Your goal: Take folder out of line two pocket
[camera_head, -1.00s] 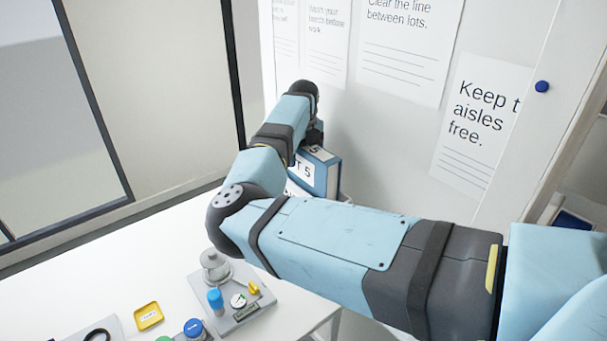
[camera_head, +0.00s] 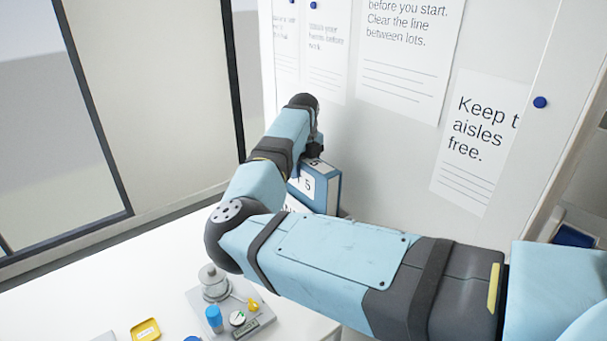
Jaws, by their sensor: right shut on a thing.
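A blue folder (camera_head: 327,191) with a white label ending in "5" stands upright by the wall, beyond the table. My right arm reaches across from the right to it. My right gripper (camera_head: 316,152) is at the folder's top edge and is shut on it; the fingertips are mostly hidden behind the wrist. A white sheet or label (camera_head: 296,205) shows just below and left of the folder, partly covered by my arm. The pocket itself is hidden or cannot be made out. My left gripper is not in view.
The white table (camera_head: 120,282) fills the lower left. Paper notices (camera_head: 480,140) hang on the wall behind my arm.

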